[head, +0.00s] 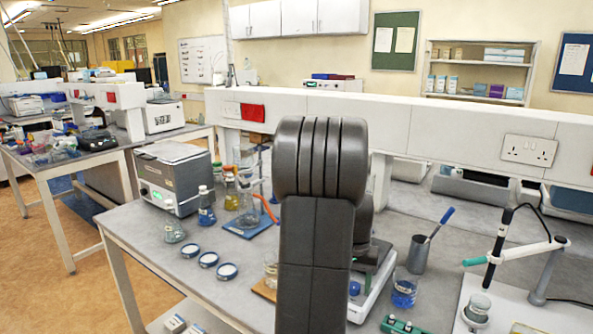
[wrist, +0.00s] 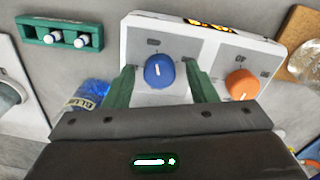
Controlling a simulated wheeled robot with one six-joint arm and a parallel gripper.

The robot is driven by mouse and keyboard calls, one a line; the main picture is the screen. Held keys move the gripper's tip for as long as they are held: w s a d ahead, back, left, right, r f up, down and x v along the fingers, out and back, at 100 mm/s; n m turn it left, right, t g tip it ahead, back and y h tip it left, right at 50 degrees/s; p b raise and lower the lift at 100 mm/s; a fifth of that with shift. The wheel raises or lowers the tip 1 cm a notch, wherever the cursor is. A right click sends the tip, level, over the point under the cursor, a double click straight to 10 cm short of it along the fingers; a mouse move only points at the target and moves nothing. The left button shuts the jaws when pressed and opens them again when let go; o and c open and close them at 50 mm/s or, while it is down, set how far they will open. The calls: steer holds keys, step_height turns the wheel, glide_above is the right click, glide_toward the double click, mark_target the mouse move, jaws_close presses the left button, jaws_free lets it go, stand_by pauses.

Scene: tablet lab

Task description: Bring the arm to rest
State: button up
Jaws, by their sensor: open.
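My arm stands upright in the middle of the head view, in front of the bench, and hides my gripper there. In the wrist view my gripper (wrist: 160,72) is open, with one green finger on each side of a blue knob (wrist: 159,71). I see a gap between each finger and the knob; I cannot tell how far the fingertips are above the panel. The knob is on the white front of a hotplate-like device (wrist: 205,42), beside an orange knob (wrist: 242,84). The blue knob also shows in the head view (head: 354,288).
A green rack (wrist: 60,33) with small vials and a beaker of blue liquid (head: 404,292) stand close by. A metal cup with a pen (head: 418,254) and a stand with a probe (head: 495,250) are to the right. Several dishes (head: 208,260) lie at left.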

steer(key=n, duration=0.7)
stand_by(0.4)
steer(key=shift+s, duration=0.15)
